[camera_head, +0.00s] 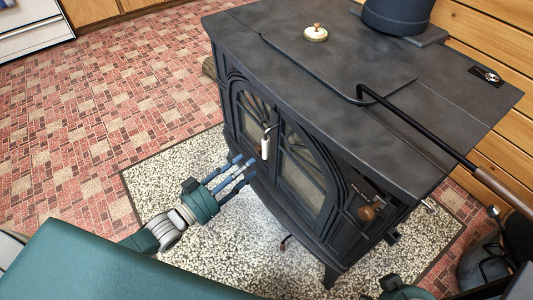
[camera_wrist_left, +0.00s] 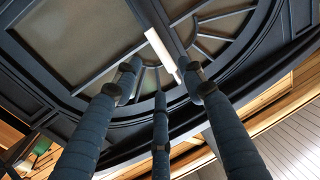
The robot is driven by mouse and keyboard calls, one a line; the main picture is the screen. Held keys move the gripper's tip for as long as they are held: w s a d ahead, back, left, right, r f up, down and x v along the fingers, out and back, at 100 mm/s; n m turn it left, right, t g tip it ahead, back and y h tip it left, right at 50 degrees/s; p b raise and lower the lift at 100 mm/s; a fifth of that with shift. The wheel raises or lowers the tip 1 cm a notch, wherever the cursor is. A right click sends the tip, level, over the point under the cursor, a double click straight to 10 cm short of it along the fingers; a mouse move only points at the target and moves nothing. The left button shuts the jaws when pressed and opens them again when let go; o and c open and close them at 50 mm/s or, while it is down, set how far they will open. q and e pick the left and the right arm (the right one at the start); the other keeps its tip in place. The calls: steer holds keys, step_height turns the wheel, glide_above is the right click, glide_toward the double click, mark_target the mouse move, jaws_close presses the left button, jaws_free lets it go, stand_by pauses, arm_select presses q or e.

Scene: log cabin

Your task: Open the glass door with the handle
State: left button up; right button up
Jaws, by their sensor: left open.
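A black stove has a front with two arched glass doors, one on the left (camera_head: 255,108) and one on the right (camera_head: 300,178). A white handle (camera_head: 265,146) hangs where the two doors meet; it also shows in the left wrist view (camera_wrist_left: 161,50). My left gripper (camera_head: 243,170) is open and empty, just in front of the doors and a little below and left of the handle. In the left wrist view its fingers (camera_wrist_left: 160,85) point toward the handle, apart from it as far as I can tell. My right gripper cannot be made out clearly.
A black poker (camera_head: 420,127) with a wooden grip rests across the stove top (camera_head: 320,75). A wooden knob (camera_head: 367,213) sticks out at the stove's right side. The speckled hearth pad (camera_head: 165,170) in front is clear; parts of my right arm show at the lower right.

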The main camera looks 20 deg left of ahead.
mark_target(264, 150)
arm_select(q)
steer(key=b+x, duration=0.1)
steer(key=x, duration=0.5)
steer(key=shift+w+f, duration=0.1)
steer(key=shift+w, duration=0.25)
steer(key=shift+b+x, duration=0.3)
steer(key=shift+x, duration=0.8)
steer(key=shift+w+d, duration=0.3)
steer(key=shift+w, duration=0.15)
arm_select(e)
steer(key=w, duration=0.2)
steer(key=w+f+t, duration=0.1)
steer(key=shift+a, duration=0.4)
arm_select(q)
jaws_close()
